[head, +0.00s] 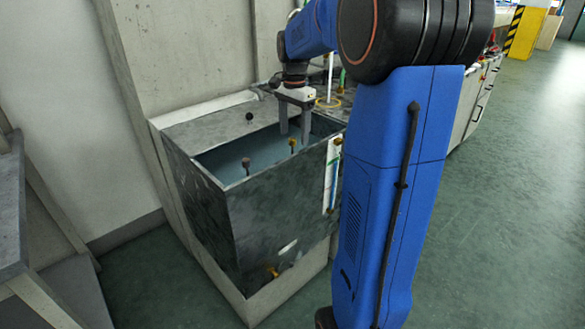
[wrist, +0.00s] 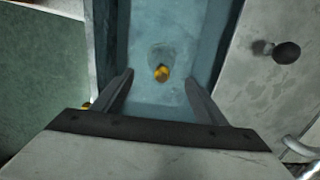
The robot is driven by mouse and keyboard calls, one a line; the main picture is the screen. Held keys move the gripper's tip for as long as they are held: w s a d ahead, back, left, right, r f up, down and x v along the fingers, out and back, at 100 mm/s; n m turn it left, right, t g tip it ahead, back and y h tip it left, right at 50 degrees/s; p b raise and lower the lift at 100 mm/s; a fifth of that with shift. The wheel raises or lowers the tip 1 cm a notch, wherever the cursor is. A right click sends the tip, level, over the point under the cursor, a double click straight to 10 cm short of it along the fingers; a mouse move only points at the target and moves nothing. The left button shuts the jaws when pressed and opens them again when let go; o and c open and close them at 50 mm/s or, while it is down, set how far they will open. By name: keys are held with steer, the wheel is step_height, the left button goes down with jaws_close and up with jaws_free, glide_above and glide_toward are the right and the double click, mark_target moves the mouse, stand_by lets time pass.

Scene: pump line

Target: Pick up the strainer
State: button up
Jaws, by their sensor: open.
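In the wrist view, a yellow, brass-like knob (wrist: 161,73) lies inside the tank, with a faint rounded grey shape around its upper side. This may be the strainer, but its full form is unclear. It appears between my two fingertips in the picture, and I cannot tell how far below them it is. My gripper (head: 295,138) is open and points down into the tank opening. Its fingers also frame the knob in the wrist view (wrist: 159,78). Nothing is between the fingers at their tips. The head view does not clearly show the strainer; the tank's front wall hides the bottom.
The dark grey tank (head: 275,215) holds bluish water or has a bluish inside. Green floor lies free to the right.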

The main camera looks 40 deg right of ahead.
steer(key=f, duration=0.9)
steer(key=shift+w+a, duration=0.1)
steer(key=shift+a, duration=0.15)
steer(key=shift+r, duration=0.1)
steer(key=c, duration=1.6)
steer(key=shift+o, duration=0.2)
